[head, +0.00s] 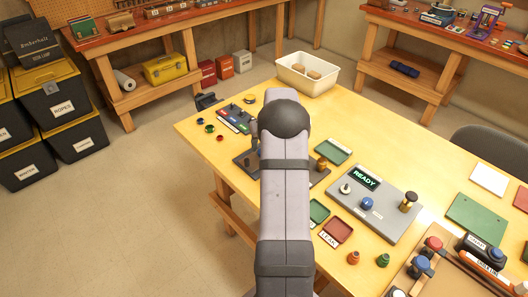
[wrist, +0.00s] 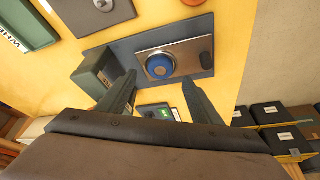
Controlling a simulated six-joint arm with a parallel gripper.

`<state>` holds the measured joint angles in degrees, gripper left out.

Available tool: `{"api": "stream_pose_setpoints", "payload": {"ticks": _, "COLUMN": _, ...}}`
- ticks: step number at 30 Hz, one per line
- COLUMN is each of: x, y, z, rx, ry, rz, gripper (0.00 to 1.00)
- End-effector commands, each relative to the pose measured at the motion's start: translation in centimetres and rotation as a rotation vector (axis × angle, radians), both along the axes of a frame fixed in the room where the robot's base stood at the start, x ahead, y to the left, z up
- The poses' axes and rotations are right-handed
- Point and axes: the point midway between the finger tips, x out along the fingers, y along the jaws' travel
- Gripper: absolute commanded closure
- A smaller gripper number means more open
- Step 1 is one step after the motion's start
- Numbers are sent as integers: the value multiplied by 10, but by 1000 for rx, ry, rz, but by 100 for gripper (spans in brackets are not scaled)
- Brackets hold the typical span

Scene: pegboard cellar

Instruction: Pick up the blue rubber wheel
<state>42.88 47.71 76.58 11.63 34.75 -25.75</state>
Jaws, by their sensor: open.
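In the wrist view, a round blue piece (wrist: 160,66) with a dark rim, which looks like the blue wheel, sits on a silver plate (wrist: 190,54). The plate is on a dark blue-grey base (wrist: 206,25). My gripper (wrist: 159,88) is open and empty, its fingers apart below the blue piece in the picture and not touching it. In the head view my arm hides most of the gripper and this spot. Small blue (head: 200,121), green (head: 210,129) and red (head: 220,138) round pieces lie at the table's left; I cannot tell if they are wheels.
A grey-green block (wrist: 95,72) stands beside the left finger. A green tray (wrist: 22,24) has a partly cut-off label. The READY panel (head: 390,212) carries knobs, one blue. A cream bin (head: 306,76) stands at the back. Bare table lies at the back right.

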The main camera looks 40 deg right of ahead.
Motion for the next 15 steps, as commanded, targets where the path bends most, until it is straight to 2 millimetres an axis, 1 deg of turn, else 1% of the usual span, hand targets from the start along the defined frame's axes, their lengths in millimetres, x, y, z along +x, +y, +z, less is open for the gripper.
{"api": "stream_pose_setpoints", "payload": {"ticks": 9, "x": 11, "y": -5, "z": -29, "rx": 0, "ry": 1, "rz": 0, "gripper": 41}}
{"api": "stream_pose_setpoints", "payload": {"ticks": 15, "x": 14, "y": -6, "z": -37, "rx": -1, "ry": -1, "rz": 0, "gripper": 41}}
